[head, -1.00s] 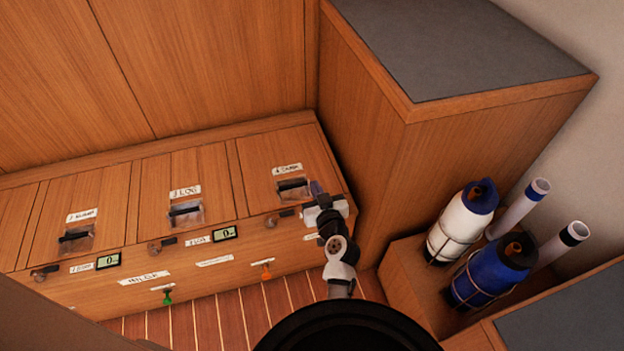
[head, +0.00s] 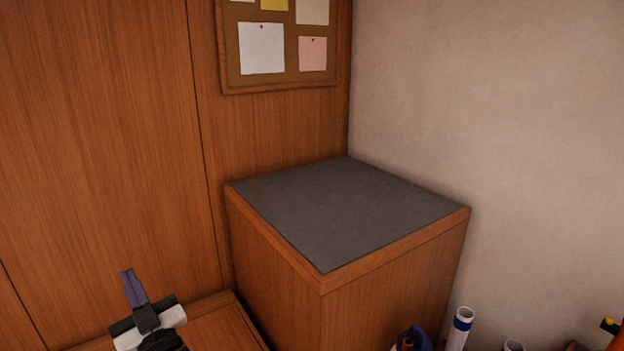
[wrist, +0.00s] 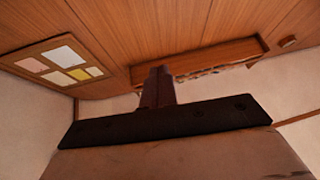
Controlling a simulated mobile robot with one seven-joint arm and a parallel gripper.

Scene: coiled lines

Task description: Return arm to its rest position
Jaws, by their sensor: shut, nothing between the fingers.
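My gripper (head: 132,288) shows at the lower left of the head view, with its blue-grey fingers together and pointing up. It is shut and holds nothing. It is in front of the wood wall panelling, left of the grey-topped cabinet (head: 350,215), and touches neither as far as I can see. In the wrist view the shut fingers (wrist: 157,88) stick up from the dark gripper body. The rest of my arm is mostly below the head view.
A cork board (head: 280,85) with pinned papers hangs above the cabinet; it also shows in the wrist view (wrist: 30,53). A white tube with a blue band (head: 459,328) and a blue-topped bottle (head: 412,340) stand at the bottom edge. The cabinet top is clear.

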